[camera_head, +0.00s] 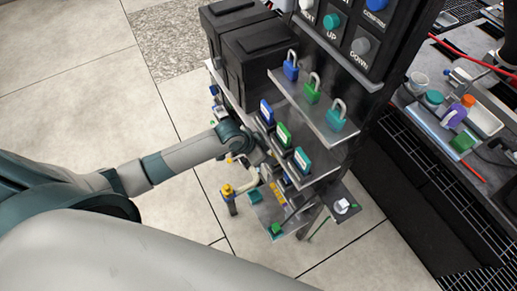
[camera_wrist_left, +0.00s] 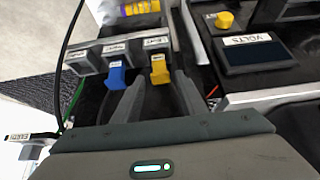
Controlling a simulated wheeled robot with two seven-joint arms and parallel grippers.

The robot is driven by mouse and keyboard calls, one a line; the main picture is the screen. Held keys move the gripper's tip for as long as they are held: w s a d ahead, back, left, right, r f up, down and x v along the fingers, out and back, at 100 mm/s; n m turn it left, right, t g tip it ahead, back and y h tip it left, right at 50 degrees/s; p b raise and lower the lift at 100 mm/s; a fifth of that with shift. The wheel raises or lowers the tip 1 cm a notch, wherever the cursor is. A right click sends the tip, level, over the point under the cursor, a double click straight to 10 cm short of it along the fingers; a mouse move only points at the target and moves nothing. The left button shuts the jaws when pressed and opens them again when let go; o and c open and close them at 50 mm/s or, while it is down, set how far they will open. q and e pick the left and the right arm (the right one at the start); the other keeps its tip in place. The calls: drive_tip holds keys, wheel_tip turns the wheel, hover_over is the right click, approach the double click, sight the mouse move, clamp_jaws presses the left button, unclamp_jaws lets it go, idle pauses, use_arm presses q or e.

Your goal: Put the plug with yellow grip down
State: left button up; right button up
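The plug with yellow grip (camera_wrist_left: 160,70) sits in a labelled dark socket block in the left wrist view, with the wrist camera looking along the fingers toward it. A blue-grip plug (camera_wrist_left: 116,76) sits in the socket to its left. My left gripper (camera_wrist_left: 158,84) has its two dark fingers apart, one on each side of the yellow grip, with gaps that seem to show. In the head view my left gripper (camera_head: 266,164) reaches the lower part of the rack, and the yellow plug cannot be made out there. My right gripper is not in view.
A panel marked VOLTS (camera_wrist_left: 250,52) with a yellow knob is at the right of the wrist view. A black cable hangs at its left. In the head view, shelves with coloured padlocks (camera_head: 311,92) and black bins (camera_head: 262,60) stand above my gripper. Floor left of the rack is clear.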

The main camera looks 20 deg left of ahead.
use_arm(q)
drive_tip(key=v, duration=0.7)
drive_tip(key=shift+r+b, duration=0.15)
drive_tip(key=shift+b, duration=0.3)
drive_tip(key=shift+a, duration=0.1)
drive_tip(key=a+f+n+y, duration=0.1)
drive_tip(key=a+f+n, duration=0.3)
drive_tip(key=f, duration=1)
drive_tip(key=s+a+f+y, duration=0.1)
drive_tip(key=s+a+f, duration=0.1)
drive_tip(key=s+f, duration=0.35)
drive_tip(key=s+a+f+y, duration=0.1)
drive_tip(key=s+a+f, duration=0.2)
drive_tip(key=f, duration=0.6)
drive_tip(key=s+f+n+g+y, duration=0.1)
drive_tip(key=s+f, duration=0.5)
drive_tip(key=s, duration=0.2)
drive_tip(key=s+f+g, duration=0.1)
drive_tip(key=s+f, duration=0.5)
drive_tip(key=s, duration=0.3)
drive_tip(key=s+d+f+g, duration=0.1)
drive_tip(key=s+d+f, duration=0.1)
drive_tip(key=s, duration=0.8)
drive_tip(key=s+d+f+g, duration=0.1)
drive_tip(key=s+f, duration=0.3)
drive_tip(key=s, duration=0.6)
drive_tip(key=shift+d, duration=0.45)
